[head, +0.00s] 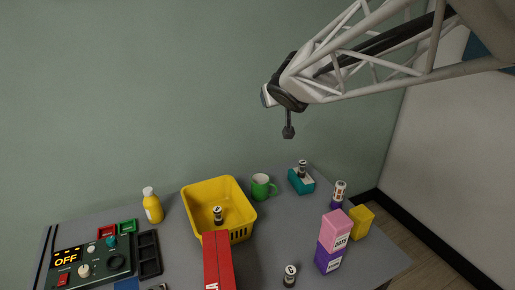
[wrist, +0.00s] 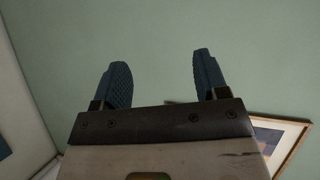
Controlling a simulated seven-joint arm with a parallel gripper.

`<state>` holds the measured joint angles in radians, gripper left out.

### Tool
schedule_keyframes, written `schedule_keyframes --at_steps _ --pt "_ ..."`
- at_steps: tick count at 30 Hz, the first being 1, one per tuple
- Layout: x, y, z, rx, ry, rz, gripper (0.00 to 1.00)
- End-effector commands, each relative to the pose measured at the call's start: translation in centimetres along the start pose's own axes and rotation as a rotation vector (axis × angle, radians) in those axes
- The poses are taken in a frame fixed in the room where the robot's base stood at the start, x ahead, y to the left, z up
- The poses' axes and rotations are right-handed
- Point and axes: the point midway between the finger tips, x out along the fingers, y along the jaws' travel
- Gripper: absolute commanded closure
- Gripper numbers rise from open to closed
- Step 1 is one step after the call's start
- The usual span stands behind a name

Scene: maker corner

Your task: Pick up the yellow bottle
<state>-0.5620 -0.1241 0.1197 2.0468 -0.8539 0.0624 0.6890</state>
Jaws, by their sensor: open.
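The yellow bottle (head: 153,207) with a white cap stands upright on the grey table, left of the yellow basket, in the head view. My gripper (head: 288,131) is high above the table, to the right of the bottle and well apart from it. In the wrist view my gripper (wrist: 160,80) shows two blue fingers spread apart with nothing between them. The bottle is not in the wrist view.
A yellow basket (head: 190,208) holds a small can. A green mug (head: 260,187), a teal box (head: 296,184), a red box (head: 218,262) and stacked pink and purple boxes (head: 337,228) stand to the right. A control panel (head: 110,266) and black tray lie at left.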

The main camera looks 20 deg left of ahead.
Motion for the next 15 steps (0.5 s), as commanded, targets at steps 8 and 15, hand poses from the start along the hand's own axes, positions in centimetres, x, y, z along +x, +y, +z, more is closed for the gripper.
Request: schedule_keyframes --at_steps 8,15 --pt "6.1 -12.8 -4.1 -0.091 0.123 -0.26 0.33" --pt "9.2 -24.6 -5.5 -0.159 0.183 -0.505 0.33"
